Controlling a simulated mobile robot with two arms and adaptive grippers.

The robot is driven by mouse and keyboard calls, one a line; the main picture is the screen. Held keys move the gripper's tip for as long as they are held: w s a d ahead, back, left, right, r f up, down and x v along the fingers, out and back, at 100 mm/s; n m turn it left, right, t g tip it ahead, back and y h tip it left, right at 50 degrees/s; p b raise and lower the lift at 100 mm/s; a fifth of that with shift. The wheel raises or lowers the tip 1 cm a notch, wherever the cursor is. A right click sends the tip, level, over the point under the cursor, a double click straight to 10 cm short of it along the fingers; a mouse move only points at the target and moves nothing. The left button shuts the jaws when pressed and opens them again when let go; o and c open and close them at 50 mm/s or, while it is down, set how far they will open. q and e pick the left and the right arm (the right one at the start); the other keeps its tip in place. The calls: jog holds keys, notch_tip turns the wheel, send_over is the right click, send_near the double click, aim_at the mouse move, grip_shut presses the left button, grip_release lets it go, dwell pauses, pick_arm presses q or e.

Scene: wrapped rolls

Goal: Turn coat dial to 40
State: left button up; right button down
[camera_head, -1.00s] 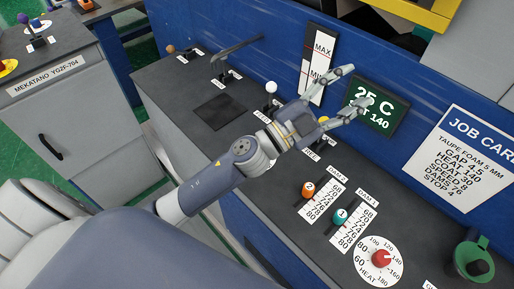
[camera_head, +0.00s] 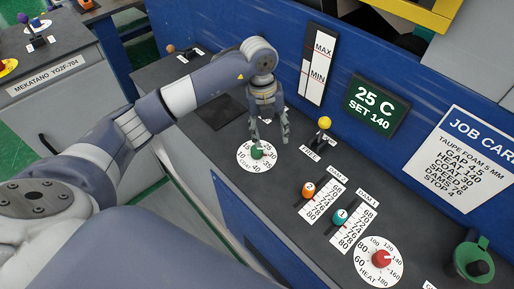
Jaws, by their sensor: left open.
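The coat dial is a green knob (camera_head: 257,152) on a white round scale (camera_head: 244,157) on the dark console top. Its scale numbers show around the knob, but the pointer's exact reading is too small to tell. My left gripper (camera_head: 271,140) hangs fingers down just above and slightly right of the knob. Its two fingers are apart with nothing held between them. One fingertip is close to the knob; I cannot tell if it touches. My right gripper is out of view.
A yellow-topped lever (camera_head: 324,123) stands close to the right of my gripper. Orange (camera_head: 308,188) and teal (camera_head: 341,215) sliders and a red heat dial (camera_head: 381,258) lie farther right. Behind are a 25 C display (camera_head: 375,107) and a job card (camera_head: 463,160).

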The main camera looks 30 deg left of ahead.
aim_at(257, 152)
pick_arm(q)
jog(key=a+y, duration=0.2)
jog(key=a, duration=0.2)
jog(key=shift+n, duration=0.4)
notch_tip(257, 152, down, 9)
jog(key=p, duration=0.3)
jog(key=shift+r, duration=0.1)
jog(key=shift+f, duration=0.6)
jog(key=c, duration=1.1)
